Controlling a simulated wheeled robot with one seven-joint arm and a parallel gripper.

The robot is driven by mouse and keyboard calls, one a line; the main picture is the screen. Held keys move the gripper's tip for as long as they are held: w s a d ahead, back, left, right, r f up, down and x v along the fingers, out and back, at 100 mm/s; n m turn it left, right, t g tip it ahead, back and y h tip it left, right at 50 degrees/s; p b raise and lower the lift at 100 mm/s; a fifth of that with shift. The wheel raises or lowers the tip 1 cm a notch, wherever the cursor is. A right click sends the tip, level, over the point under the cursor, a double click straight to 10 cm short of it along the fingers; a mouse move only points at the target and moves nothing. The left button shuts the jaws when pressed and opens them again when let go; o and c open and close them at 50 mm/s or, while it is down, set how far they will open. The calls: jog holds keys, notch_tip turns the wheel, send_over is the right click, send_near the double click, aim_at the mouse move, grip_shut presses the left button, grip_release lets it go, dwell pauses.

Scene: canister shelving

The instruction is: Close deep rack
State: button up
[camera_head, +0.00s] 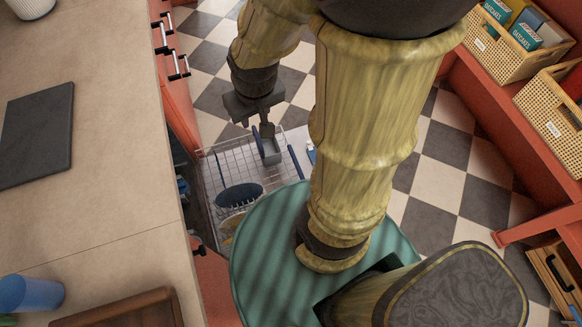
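The deep rack, a wire rack (222,168), is pulled out from the dark opening (182,160) below the counter on the left. I cannot tell whether a finger touches the box or the rack. My arm and base hide the rack's near right part.
The beige counter (110,215) and red drawers with handles (170,45) border the left. A red shelf (490,100) with woven baskets (505,57) stands at the right. Checkered floor (450,165) is clear between them. A blue cup (28,294) stands on the counter.

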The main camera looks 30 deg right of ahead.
jog(key=shift+f, duration=0.1)
jog(key=c, duration=0.4)
jog(key=w+d+f+m+b, duration=0.1)
jog(key=f+b, duration=0.1)
jog(key=f, duration=0.1)
jog(key=w+d+f+m+b, duration=0.1)
jog(key=w+d+f+b, duration=0.1)
jog(key=f+b, duration=0.1)
jog(key=w+d+f+m+g+b, duration=0.1)
jog(key=w+d+f+m+b, duration=0.1)
jog(key=f, duration=0.3)
jog(key=shift+w+b, duration=0.2)
jog(key=shift+b, duration=0.5)
grip_shut()
jog(key=w+d+f+m+y+b, duration=0.1)
jog(key=d+f+m+b, duration=0.4)
jog(key=f, duration=1.2)
jog(key=w+d+f+m+y+b, duration=0.1)
jog(key=d+f+m+b, duration=0.4)
jog(key=d+f+b, duration=0.7)
jog(key=w+d+f+m+g+y+b, duration=0.1)
jog(key=d+f+m+b, duration=0.5)
jog(key=f, duration=1.5)
jog(key=d+b, duration=0.3)
jog(key=shift+w+f+b, duration=0.15)
jog(key=shift+f+b, duration=0.25)
